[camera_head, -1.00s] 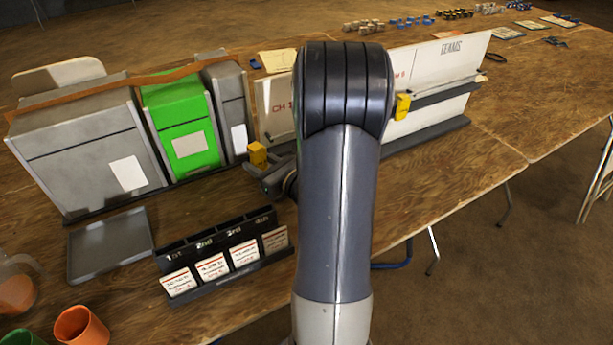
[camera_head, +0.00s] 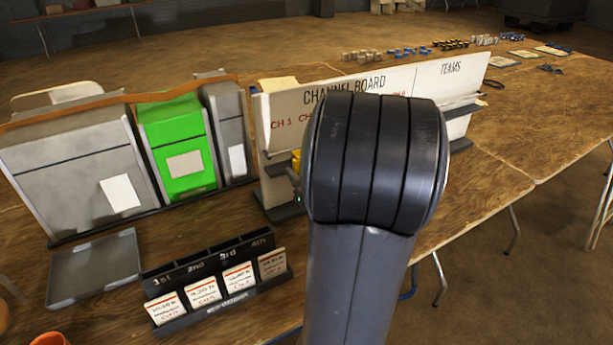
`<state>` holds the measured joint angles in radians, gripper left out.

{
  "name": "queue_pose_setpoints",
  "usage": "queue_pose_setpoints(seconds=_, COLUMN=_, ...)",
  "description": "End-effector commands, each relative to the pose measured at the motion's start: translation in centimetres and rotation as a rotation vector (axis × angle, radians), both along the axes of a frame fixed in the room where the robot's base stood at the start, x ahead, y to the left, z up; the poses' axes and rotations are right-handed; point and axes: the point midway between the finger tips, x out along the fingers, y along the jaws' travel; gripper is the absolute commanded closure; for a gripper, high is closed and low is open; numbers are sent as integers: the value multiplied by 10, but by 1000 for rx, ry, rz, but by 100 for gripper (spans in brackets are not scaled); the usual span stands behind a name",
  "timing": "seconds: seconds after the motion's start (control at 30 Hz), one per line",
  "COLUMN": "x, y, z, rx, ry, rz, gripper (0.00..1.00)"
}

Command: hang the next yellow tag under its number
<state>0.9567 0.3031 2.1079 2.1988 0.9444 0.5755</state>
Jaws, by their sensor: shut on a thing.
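The white channel board (camera_head: 345,97) stands upright on the table, headed CHANNEL BOARD, with red channel numbers below the heading. My arm covers its middle and most of the numbers. A yellow tag (camera_head: 296,160) shows as a small sliver at the left edge of my arm, in front of the board's left part. My gripper (camera_head: 294,174) is mostly hidden behind the arm; only a dark edge shows, shut on this tag. I cannot tell whether the tag touches the board or which number it is under.
Grey and green bins (camera_head: 178,145) stand left of the board. A black rack (camera_head: 215,280) with several cards and an empty grey tray (camera_head: 93,268) lie in front.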

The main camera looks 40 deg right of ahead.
Motion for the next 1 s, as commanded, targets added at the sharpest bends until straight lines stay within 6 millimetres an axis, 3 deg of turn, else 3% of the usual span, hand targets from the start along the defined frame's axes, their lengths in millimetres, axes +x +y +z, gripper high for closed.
queue_pose_setpoints(seconds=0.8, x=55, y=-13, z=-2, rx=1, ry=1, rz=1, gripper=81)
queue_pose_setpoints(seconds=1.0, x=54, y=-13, z=-12, rx=0, ry=0, rz=0, gripper=81)
